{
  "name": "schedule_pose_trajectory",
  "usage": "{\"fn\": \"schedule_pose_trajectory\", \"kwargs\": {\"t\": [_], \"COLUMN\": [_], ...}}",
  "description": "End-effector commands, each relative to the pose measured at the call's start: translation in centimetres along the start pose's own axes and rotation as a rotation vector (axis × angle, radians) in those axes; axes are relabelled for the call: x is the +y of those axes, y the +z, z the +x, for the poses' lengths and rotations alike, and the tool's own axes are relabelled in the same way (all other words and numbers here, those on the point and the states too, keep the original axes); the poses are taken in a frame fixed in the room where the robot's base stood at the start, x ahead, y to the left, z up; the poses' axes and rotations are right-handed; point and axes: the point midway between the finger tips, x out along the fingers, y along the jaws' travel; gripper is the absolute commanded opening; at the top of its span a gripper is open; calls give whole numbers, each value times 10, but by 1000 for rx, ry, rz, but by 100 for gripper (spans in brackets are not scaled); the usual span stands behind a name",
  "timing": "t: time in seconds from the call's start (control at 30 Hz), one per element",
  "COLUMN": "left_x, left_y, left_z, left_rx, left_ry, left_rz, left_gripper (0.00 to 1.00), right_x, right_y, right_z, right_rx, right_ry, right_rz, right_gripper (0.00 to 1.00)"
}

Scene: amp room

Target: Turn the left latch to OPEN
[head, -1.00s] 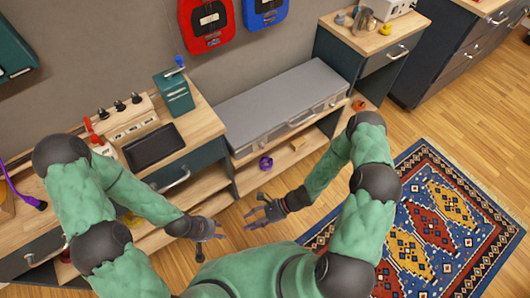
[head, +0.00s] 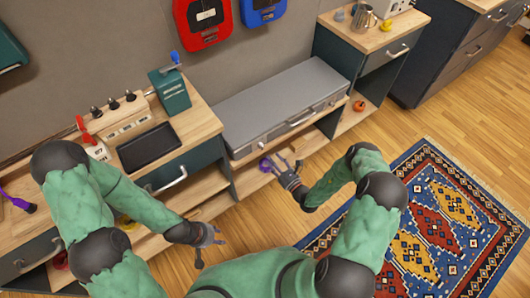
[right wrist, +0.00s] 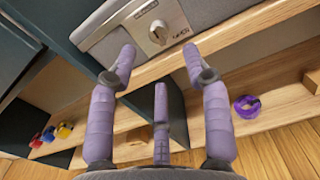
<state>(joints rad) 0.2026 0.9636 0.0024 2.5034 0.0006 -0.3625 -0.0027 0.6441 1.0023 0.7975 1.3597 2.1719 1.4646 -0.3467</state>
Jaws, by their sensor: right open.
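A long grey case (head: 285,92) lies on the wooden bench top, with its front face toward me. In the right wrist view, a silver latch knob (right wrist: 158,33) stands on a pale plate on the case front (right wrist: 118,42), with small lettering beside it that I cannot read for certain. My right gripper (head: 283,163) is open and empty, below and in front of the left part of the case. In the right wrist view its purple fingers (right wrist: 159,66) are spread below the latch, apart from it. My left gripper (head: 207,248) hangs lower left, away from the case; its finger state is unclear.
The wooden bench edge (right wrist: 260,33) juts out under the case. A lower shelf holds a purple ring (right wrist: 247,106) and small coloured items. A black tray (head: 148,147) and a green box (head: 172,91) stand to the left. A patterned rug (head: 430,220) covers floor at right.

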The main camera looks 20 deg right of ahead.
Motion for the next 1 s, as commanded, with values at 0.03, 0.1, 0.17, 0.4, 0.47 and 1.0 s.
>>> {"fn": "schedule_pose_trajectory", "kwargs": {"t": [0.03,0.1,0.17,0.4,0.47,1.0], "left_x": [-2,-4,-5,-8,-8,-8], "left_y": [0,0,0,-1,-1,-1], "left_z": [6,10,13,21,22,22], "left_rx": [0,0,0,0,0,0], "left_ry": [0,0,0,0,0,0], "left_rz": [0,0,0,0,0,0], "left_gripper": [40,40,40,40,40,40], "right_x": [1,1,1,1,1,1], "right_y": [-2,-2,-2,-1,-1,0], "right_z": [11,23,33,59,62,65], "right_rx": [-3,-2,-2,0,0,1], "right_ry": [4,4,4,3,2,2], "right_rz": [-2,-2,-2,0,1,1], "right_gripper": [49,49,49,49,49,0]}}
